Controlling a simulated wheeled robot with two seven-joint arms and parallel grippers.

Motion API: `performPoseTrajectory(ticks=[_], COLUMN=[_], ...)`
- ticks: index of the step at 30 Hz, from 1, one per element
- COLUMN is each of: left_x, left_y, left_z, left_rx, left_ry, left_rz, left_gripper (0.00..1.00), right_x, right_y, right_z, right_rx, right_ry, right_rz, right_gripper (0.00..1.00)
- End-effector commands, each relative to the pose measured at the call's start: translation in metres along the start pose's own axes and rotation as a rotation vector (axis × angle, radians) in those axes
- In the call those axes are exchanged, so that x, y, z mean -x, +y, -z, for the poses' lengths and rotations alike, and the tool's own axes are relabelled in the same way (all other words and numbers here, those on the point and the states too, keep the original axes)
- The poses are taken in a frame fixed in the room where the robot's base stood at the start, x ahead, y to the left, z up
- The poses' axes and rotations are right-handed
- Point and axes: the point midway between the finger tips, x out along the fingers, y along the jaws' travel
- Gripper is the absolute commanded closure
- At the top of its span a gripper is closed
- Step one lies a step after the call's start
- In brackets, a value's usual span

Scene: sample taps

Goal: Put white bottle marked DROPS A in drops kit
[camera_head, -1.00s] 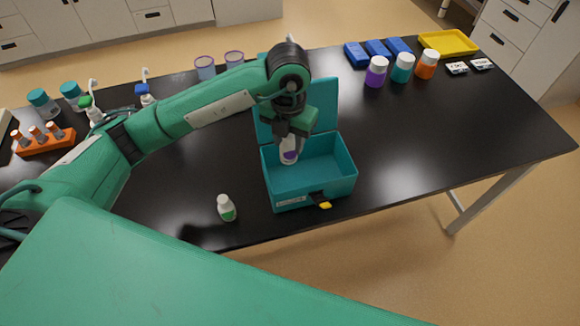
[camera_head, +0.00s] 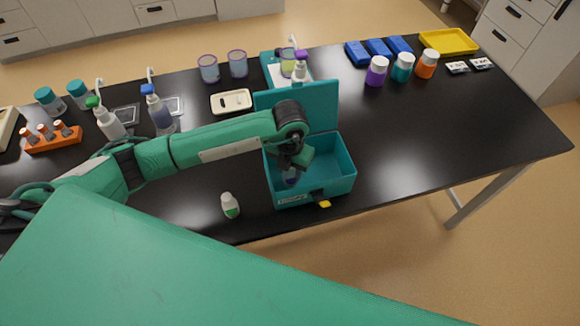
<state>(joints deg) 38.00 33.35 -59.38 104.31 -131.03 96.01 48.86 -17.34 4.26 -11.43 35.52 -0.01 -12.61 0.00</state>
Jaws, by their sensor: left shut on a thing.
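The drops kit (camera_head: 318,192) is a teal box with its lid up, near the front edge of the black table. My left gripper (camera_head: 292,168) points down inside the left part of the box and is shut on a small white bottle with a purple label (camera_head: 290,178). The gripper and box wall hide most of this bottle, and its marking cannot be read. Another small white bottle with a green label (camera_head: 230,205) stands upright on the table left of the box. My right gripper is not in view.
Pump bottles (camera_head: 161,110), an orange rack (camera_head: 52,138) and a cream tray (camera_head: 231,102) stand at the left and back. Purple, teal and orange jars (camera_head: 402,68), blue boxes (camera_head: 378,50) and a yellow tray (camera_head: 449,42) are at the back right. The right table is clear.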

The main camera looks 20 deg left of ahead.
Motion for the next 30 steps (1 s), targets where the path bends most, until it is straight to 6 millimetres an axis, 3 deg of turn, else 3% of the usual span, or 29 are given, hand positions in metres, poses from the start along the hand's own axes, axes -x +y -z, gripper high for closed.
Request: performPoseTrajectory(ticks=[4,5,8,20,23,30], left_x=[-0.004,-0.004,-0.002,0.003,0.015,0.068], left_y=[0.000,0.000,0.000,0.000,0.000,0.000], left_z=[0.000,0.000,0.000,0.000,-0.001,-0.001], left_rx=[0.000,0.000,0.000,0.000,-0.002,-0.001], left_ry=[0.000,0.000,0.000,-0.001,-0.004,-0.005], left_rz=[0.000,0.000,0.000,0.000,0.001,0.000], left_gripper=[0.87,0.62,0.42,0.42,0.42,0.42], right_x=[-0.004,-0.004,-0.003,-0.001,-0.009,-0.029], right_y=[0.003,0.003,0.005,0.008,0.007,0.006], right_z=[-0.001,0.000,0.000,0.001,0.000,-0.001], right_rx=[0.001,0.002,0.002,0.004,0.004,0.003], right_ry=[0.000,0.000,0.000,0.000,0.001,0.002], right_rz=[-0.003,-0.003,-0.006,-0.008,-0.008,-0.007], right_gripper=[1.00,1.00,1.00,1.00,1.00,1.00])
